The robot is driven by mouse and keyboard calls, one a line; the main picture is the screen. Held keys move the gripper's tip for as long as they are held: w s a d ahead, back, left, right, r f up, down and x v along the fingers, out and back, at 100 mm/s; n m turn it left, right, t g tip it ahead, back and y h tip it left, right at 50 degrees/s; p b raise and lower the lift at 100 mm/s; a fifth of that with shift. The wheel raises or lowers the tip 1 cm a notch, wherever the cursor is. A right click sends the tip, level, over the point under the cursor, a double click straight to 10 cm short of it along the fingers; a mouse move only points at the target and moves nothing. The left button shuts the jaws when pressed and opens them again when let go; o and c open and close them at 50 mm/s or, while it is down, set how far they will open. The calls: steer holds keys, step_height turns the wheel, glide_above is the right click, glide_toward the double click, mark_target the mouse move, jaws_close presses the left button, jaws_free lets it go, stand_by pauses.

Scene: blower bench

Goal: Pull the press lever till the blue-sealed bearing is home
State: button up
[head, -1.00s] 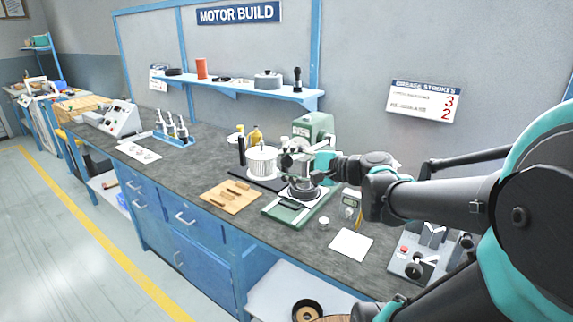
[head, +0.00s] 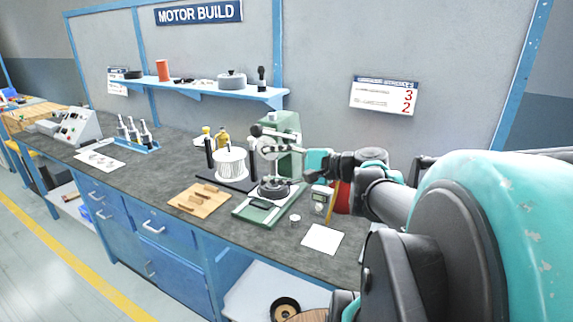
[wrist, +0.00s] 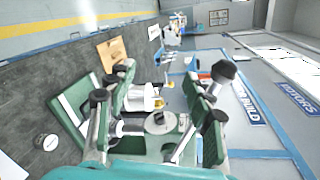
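The green press (head: 284,124) stands on the bench with its green base (head: 256,213) toward the front edge. A dark round part (head: 273,187) sits under the press head; I cannot make out a blue seal on it. A dark ball knob (head: 256,131), apparently the lever's end, shows at the upper left of the press; a large dark knob also shows in the wrist view (wrist: 225,70), close to the right finger. My gripper (head: 268,146) is at the press head, its fingers wide apart in the wrist view (wrist: 165,78). I see nothing clamped between them.
A white wound stator (head: 230,164) stands left of the press between dark posts. A wooden board (head: 199,200) lies in front of it. A small gauge (head: 320,200), a small white cup (head: 295,220) and a white sheet (head: 322,238) are to the right. A shelf (head: 205,88) hangs behind.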

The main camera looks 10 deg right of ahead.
steer(key=v, duration=0.5)
steer(key=shift+s+d, duration=0.15)
stand_by(0.4)
